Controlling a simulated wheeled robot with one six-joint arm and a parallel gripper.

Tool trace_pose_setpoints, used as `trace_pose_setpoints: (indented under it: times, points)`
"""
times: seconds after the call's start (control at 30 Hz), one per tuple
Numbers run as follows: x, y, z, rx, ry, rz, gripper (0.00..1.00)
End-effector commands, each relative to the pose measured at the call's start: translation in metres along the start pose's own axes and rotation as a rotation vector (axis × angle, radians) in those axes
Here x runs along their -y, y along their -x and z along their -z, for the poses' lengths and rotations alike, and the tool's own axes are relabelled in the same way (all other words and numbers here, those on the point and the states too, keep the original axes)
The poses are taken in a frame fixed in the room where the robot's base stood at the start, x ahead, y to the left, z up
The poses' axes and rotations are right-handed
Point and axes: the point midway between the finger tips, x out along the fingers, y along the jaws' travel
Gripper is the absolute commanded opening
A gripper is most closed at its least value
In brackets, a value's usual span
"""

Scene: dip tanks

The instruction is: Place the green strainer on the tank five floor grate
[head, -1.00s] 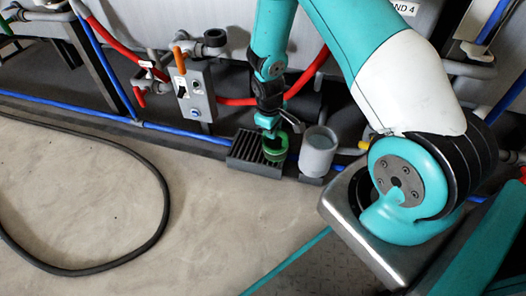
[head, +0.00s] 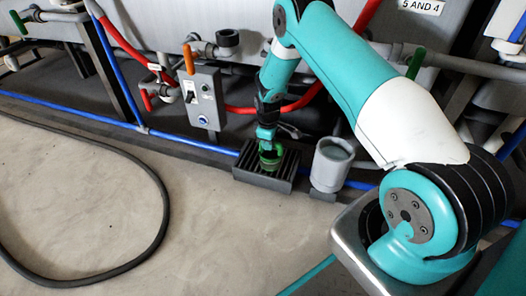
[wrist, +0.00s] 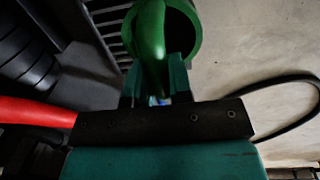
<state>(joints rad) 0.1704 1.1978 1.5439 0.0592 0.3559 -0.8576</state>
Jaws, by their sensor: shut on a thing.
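The green strainer (head: 271,160) is a cup-like ring with a handle. My gripper (head: 266,138) is shut on its handle, pointing down from above. The dark slatted floor grate (head: 284,181) lies directly under the strainer in the head view. I cannot tell whether the strainer touches the slats or hangs just above them. In the wrist view, the strainer's round rim (wrist: 190,62) and handle sit at the fingers of my gripper (wrist: 158,78). Some grate slats (wrist: 104,22) show to the left of the strainer there.
A grey cup-like container (head: 331,166) stands just right of the grate. A control box (head: 203,100) with a blue button stands behind left. Blue and red pipes (head: 240,108) run along the tank. A black hose (head: 165,205) curves over open floor at left.

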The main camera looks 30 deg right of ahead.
Motion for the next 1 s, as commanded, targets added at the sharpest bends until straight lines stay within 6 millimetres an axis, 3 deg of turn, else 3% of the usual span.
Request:
trace_pose_setpoints:
  times: [0.33,0.53,0.97,1.0]
  points:
    - [-0.015,-0.005,0.029,0.0,-0.001,-0.001,0.0]
    - [-0.012,-0.037,0.027,0.001,-0.002,0.0,0.0]
    - [-0.012,-0.04,0.027,0.001,-0.002,0.0,0.0]
    - [-0.012,-0.038,0.027,0.001,-0.002,0.0,0.29]
